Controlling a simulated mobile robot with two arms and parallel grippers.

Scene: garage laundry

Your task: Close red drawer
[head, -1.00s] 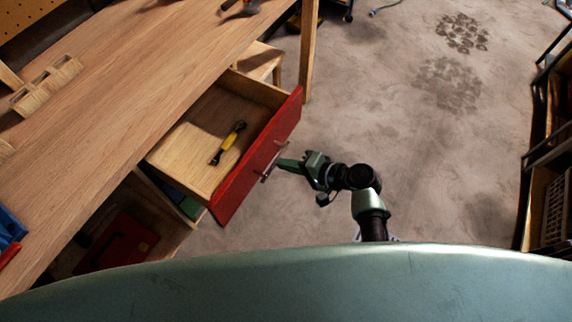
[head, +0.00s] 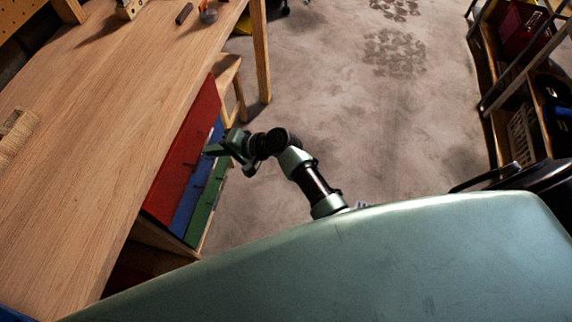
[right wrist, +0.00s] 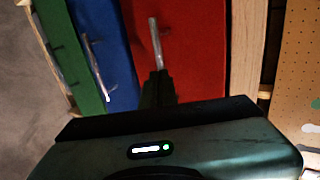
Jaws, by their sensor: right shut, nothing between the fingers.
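The red drawer (head: 184,150) is the top one under the workbench. Its front now sits about level with the blue drawer and green drawer below it, and its inside is hidden. In the right wrist view the red drawer front (right wrist: 197,50) fills the upper middle, with its metal bar handle (right wrist: 155,42) upright in the picture. My right gripper (head: 212,150) is shut and empty, its fingertips at the red front by the handle. In the right wrist view its fingers (right wrist: 158,82) end just below the handle; I cannot tell whether they touch it. My left gripper is not in view.
The blue drawer (head: 197,180) and green drawer (head: 207,199) are below, both looking shut. The wooden workbench top (head: 90,140) extends left. A wooden stool (head: 230,80) stands past the drawers. Shelving with bins (head: 525,120) is at the right; the floor between is clear.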

